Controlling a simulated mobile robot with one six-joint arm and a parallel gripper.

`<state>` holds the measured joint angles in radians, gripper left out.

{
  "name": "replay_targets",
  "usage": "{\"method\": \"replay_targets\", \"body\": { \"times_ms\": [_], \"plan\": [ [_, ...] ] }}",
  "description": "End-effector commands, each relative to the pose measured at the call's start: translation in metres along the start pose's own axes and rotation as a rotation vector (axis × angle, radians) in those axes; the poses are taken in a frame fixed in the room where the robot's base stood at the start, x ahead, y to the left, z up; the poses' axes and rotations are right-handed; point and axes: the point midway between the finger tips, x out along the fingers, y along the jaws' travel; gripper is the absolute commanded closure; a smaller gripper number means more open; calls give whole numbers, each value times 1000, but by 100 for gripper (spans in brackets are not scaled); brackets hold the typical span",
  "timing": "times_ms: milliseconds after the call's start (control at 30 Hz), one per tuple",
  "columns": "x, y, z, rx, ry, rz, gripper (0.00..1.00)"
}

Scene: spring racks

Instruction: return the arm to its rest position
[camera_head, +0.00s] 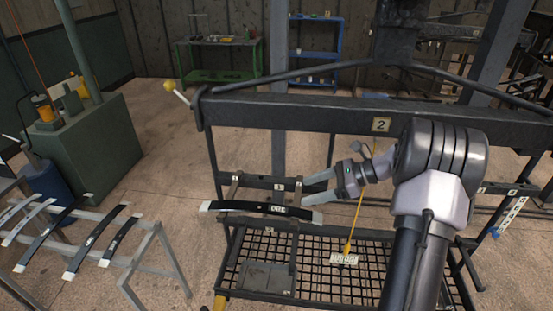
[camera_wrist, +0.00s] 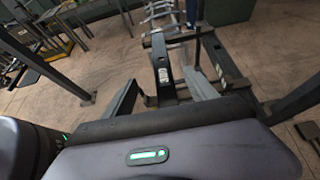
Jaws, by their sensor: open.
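My gripper (camera_head: 305,190) is in front of the dark spring rack, with its two pale fingers apart and nothing between them. My arm rises from the lower right and bends over toward the rack. A black leaf spring with pale ends and white lettering (camera_head: 262,208) rests across the rack's arms, just below and left of the fingers. In the wrist view, the gripper's two fingers (camera_wrist: 163,88) are spread, and a dark spring with a white label (camera_wrist: 162,72) shows beyond them. I cannot tell whether the fingers touch it.
The rack's top beam with plate 2 (camera_head: 381,125) runs behind my arm. A yellow cord hangs beside my gripper to a tag (camera_head: 344,258) over the mesh shelf. A grey stand (camera_head: 160,240) with several springs is at left. Open floor lies between stand and rack.

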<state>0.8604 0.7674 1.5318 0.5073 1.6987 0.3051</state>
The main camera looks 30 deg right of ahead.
Motion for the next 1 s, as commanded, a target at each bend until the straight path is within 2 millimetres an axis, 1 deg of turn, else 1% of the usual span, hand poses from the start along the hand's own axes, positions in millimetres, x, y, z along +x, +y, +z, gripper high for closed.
{"method": "replay_targets", "body": {
  "times_ms": [67, 133, 167, 200, 267, 300, 367, 400, 467, 500, 600, 700, 733, 833, 1000],
  "plan": [
    [3, 2, 1, -13, 9, 5, 34],
    [19, 16, 8, -88, 56, 35, 34],
    [31, 28, 13, -147, 93, 59, 34],
    [48, 51, 20, -252, 154, 97, 34],
    [77, 95, 26, -451, 261, 164, 34],
    [92, 129, 27, -598, 331, 208, 34],
    [110, 178, 21, -822, 425, 264, 34],
    [118, 209, 13, -974, 481, 295, 34],
    [127, 251, -4, -1198, 553, 330, 34],
    [131, 274, -18, -1337, 594, 346, 34],
    [136, 315, -50, -1625, 664, 363, 34],
    [138, 335, -69, -1807, 702, 361, 34],
    [138, 338, -72, -1838, 708, 359, 34],
    [136, 342, -74, -1888, 720, 358, 34],
    [135, 342, -72, -1886, 720, 357, 34]
  ]
}}
